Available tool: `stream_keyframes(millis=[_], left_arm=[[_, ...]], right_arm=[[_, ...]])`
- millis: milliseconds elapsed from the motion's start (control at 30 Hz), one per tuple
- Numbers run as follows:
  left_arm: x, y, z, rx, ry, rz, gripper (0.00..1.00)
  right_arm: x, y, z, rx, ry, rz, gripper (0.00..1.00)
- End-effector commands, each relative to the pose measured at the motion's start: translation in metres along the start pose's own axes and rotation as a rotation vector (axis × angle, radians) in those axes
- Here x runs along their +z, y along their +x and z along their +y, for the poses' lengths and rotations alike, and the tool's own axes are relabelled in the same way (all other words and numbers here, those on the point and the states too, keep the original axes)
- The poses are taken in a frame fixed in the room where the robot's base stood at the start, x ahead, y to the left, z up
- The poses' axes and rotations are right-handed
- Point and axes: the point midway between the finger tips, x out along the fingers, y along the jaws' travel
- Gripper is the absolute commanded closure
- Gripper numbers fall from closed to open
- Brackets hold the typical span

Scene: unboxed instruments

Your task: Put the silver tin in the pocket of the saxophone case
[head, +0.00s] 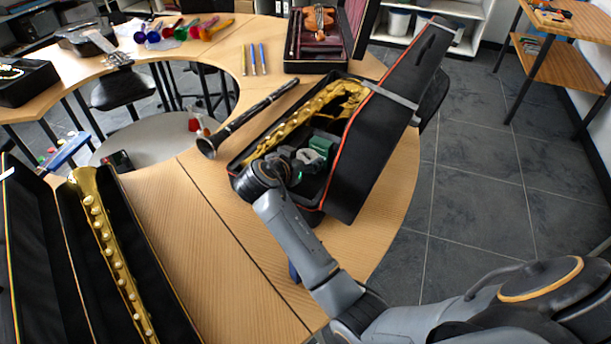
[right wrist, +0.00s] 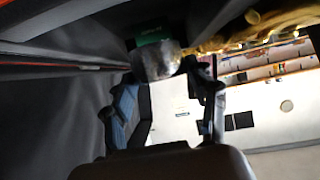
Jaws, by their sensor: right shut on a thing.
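The saxophone case (head: 385,130) stands open on the curved table, its lid raised on the right. A gold saxophone (head: 318,108) lies along its far left side. My right gripper (head: 298,160) reaches into the near part of the case. It is shut on the silver tin (head: 309,157), which shows between the fingertips in the right wrist view (right wrist: 157,60). A green box (head: 322,144) is right beside the tin, in the case's inner compartment. The gripper and tin partly hide the pocket, so I cannot tell whether the tin touches its floor. My left gripper is out of view.
A black clarinet (head: 250,115) lies left of the case. Another open case with a golden straight instrument (head: 108,240) is at the lower left. A violin case (head: 318,45) stands behind. Bare table (head: 235,230) lies between the two near cases.

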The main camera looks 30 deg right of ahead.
Motion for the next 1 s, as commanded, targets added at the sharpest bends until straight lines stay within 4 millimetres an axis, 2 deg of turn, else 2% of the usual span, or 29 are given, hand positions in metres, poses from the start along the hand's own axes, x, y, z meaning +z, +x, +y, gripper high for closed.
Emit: stream_keyframes(millis=[400,833,867,933,967,1000], left_arm=[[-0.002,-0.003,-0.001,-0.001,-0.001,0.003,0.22],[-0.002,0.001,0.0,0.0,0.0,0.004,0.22],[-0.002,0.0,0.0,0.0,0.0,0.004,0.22],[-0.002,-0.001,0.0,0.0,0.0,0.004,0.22],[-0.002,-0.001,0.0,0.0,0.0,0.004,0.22],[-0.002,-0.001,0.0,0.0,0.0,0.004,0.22]], right_arm=[[0.045,0.024,0.0,0.0,-0.003,-0.001,0.74],[0.053,0.028,0.0,-0.002,0.001,-0.001,0.74],[0.052,0.028,0.0,-0.002,0.001,-0.001,0.38],[0.052,0.028,0.0,-0.002,0.0,-0.001,0.24],[0.052,0.028,0.0,-0.001,0.0,-0.001,0.2],[0.052,0.028,0.0,-0.001,0.0,-0.001,0.2]])
